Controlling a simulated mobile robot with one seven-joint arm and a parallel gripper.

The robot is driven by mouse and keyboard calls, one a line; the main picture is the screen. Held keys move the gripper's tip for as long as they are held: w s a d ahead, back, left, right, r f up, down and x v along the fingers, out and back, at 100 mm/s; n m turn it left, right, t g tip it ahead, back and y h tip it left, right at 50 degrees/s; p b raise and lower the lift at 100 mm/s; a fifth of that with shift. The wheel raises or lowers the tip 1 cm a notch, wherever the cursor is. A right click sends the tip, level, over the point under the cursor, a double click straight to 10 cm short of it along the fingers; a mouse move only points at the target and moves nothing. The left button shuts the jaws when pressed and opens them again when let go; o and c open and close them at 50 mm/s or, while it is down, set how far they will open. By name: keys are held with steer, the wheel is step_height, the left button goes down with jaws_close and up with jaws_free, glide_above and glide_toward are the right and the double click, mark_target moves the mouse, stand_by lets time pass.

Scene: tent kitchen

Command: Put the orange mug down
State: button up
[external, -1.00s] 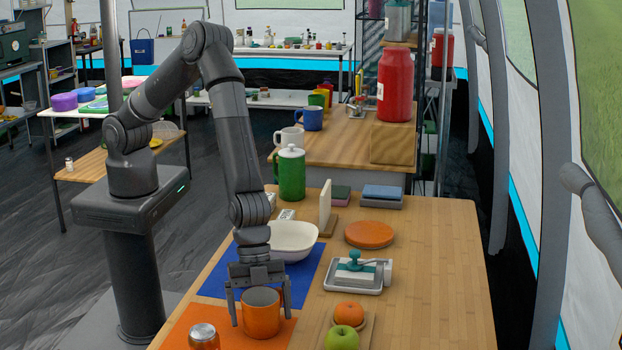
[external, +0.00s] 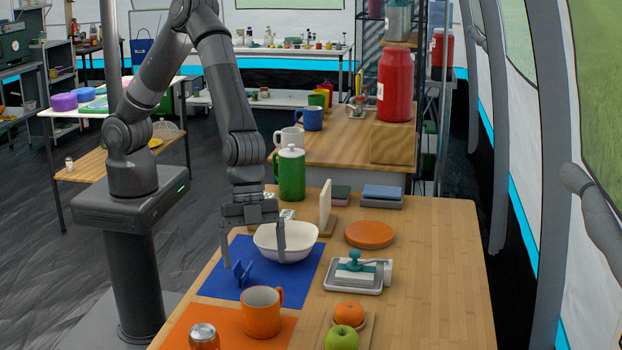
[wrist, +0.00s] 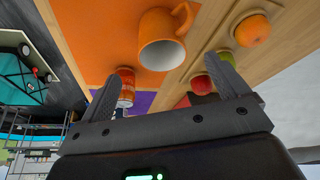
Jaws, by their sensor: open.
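The orange mug (external: 261,318) stands upright on the orange mat (external: 212,318) at the near end of the wooden table, its handle to the right. The mug also shows in the wrist view (wrist: 162,40), with its white inside visible. My gripper (external: 262,262) is open and empty. It is above the blue mat (external: 220,288), beyond the mug and higher than it, apart from it. In the wrist view the two fingers (wrist: 172,98) are spread with nothing between them.
A can (external: 204,338) stands left of the mug. An orange fruit (external: 349,311) and a green apple (external: 344,339) lie to the right. A white bowl (external: 286,240) is close to my gripper. Bare table lies at the right.

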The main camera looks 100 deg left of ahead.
steer(key=s+a+r+n+t+y, duration=0.1)
steer(key=s+a+r+n+y, duration=0.15)
steer(key=a+r, duration=0.75)
steer(key=s+a+r+n+t+y, duration=0.1)
steer(key=s+a+r+n, duration=0.25)
steer(key=a+r, duration=0.65)
steer(key=s+a+r+n, duration=0.2)
steer(key=s+a+n, duration=0.1)
steer(key=s+a, duration=0.5)
steer(key=s+a+r+n+t, duration=0.1)
steer(key=s+a+r+n, duration=0.1)
steer(key=s+a, duration=0.6)
steer(key=s+n, duration=0.1)
steer(key=s, duration=0.2)
steer(key=shift+a+t, duration=0.25)
steer(key=shift+t, duration=0.05)
steer(key=shift+o, duration=0.9)
steer(key=shift+w+y, duration=0.1)
steer(key=shift+y, duration=0.15)
